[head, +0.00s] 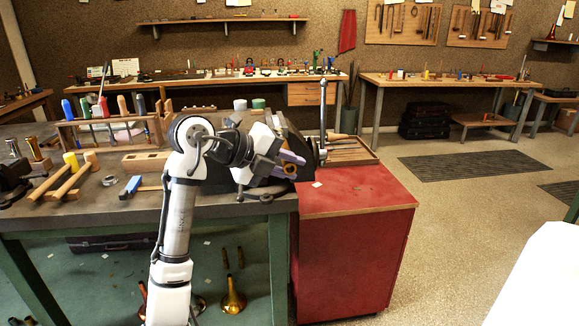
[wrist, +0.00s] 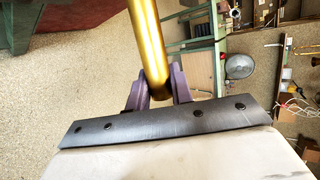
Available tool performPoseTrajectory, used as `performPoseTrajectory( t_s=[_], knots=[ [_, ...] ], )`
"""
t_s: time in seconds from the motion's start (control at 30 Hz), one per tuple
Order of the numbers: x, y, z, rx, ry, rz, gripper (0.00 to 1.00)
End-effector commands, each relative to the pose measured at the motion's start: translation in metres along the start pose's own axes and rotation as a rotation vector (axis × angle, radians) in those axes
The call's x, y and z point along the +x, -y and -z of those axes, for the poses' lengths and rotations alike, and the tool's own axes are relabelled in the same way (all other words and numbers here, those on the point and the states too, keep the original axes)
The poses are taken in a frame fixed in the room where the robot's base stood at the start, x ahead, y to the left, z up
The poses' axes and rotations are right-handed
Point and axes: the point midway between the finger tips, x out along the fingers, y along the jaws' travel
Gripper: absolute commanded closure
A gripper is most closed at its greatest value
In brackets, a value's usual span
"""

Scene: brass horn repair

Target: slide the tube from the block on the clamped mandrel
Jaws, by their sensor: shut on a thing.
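My gripper (head: 291,164) is shut on a brass tube and holds it above the right end of the bench. In the wrist view, the purple fingers (wrist: 160,88) grip the tube (wrist: 152,40) near one end, and its length runs up out of the picture. In the head view, only a small golden bit of the tube shows between the fingers. A wooden block (head: 147,161) lies on the bench to the left of my arm. An upright grey metal rod (head: 323,105) stands just right of my gripper; I cannot tell whether it is the clamped mandrel. A dark vise-like shape (head: 297,140) is partly hidden behind my gripper.
A red cabinet (head: 355,235) adjoins the bench, with a wooden tray (head: 350,157) at its back. Mallets (head: 65,183) and a rack of handled tools (head: 120,125) occupy the bench's left. A brass horn bell (head: 233,298) is below the bench. The floor to the right is open.

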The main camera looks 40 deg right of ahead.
Motion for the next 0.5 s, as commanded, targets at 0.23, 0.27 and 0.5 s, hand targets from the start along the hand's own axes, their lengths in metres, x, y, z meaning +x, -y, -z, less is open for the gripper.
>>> performPoseTrajectory(
  t_s=[0.23, 0.27, 0.5],
  knots=[
    [0.003, 0.001, -0.010, 0.000, 0.000, 0.001, 1.00],
    [0.003, 0.001, -0.011, 0.000, 0.001, 0.001, 1.00],
    [0.006, 0.001, -0.020, 0.000, 0.001, 0.001, 1.00]
  ],
)
